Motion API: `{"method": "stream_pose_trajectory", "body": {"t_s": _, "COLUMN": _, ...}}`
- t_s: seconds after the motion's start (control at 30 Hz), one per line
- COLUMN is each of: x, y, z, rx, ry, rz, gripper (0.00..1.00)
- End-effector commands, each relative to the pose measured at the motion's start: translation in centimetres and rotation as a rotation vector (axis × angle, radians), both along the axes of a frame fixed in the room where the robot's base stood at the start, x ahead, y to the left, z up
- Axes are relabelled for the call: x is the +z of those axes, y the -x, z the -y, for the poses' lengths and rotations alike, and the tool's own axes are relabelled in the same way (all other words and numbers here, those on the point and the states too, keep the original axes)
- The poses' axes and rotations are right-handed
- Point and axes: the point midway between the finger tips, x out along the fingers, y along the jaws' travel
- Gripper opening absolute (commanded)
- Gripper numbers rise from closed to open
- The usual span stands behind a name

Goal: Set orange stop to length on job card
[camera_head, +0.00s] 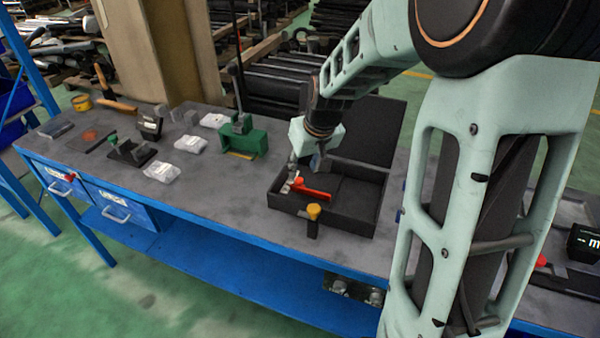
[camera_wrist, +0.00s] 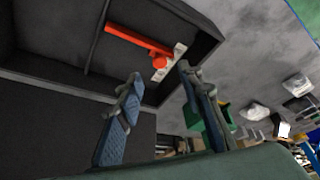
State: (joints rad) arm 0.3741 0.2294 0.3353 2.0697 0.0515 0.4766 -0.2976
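An orange-red bar (camera_head: 312,190) with a round knob lies in an open dark case (camera_head: 345,229). A pale metal strip (camera_head: 289,184) sits at its left end. In the wrist view the orange bar (camera_wrist: 135,36) and pale strip (camera_wrist: 170,60) lie beyond my fingertips, near the case wall. My gripper (camera_head: 316,164) points down over the left part of the case. In the wrist view my gripper (camera_wrist: 160,80) has its two fingers apart with nothing between them. I cannot make out a job card or any length marking.
A yellow-knobbed black post (camera_head: 313,214) stands at the case's front edge. Left on the bench are a green clamp-like fixture (camera_head: 245,140), several clear bags (camera_head: 162,172), a black fixture (camera_head: 130,152) and a hammer (camera_head: 116,105). A dark display (camera_head: 583,243) is at far right. Bare bench lies left of the case.

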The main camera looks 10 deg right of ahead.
Motion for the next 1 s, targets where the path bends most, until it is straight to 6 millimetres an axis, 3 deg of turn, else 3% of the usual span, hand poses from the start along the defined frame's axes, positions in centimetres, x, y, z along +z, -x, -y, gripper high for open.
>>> {"method": "stream_pose_trajectory", "body": {"t_s": 0.1, "x": -2.0, "y": -0.8, "z": -0.2, "rx": 0.001, "ry": 0.000, "rz": -0.003, "gripper": 0.34}}
{"method": "stream_pose_trajectory", "body": {"t_s": 0.3, "x": -4.2, "y": -1.7, "z": -0.4, "rx": 0.001, "ry": 0.000, "rz": 0.000, "gripper": 0.34}}
{"method": "stream_pose_trajectory", "body": {"t_s": 0.77, "x": -5.0, "y": -2.1, "z": -0.4, "rx": 0.001, "ry": 0.001, "rz": 0.002, "gripper": 0.34}}
{"method": "stream_pose_trajectory", "body": {"t_s": 1.0, "x": -5.0, "y": -2.1, "z": -0.4, "rx": 0.001, "ry": 0.001, "rz": 0.002, "gripper": 0.08}}
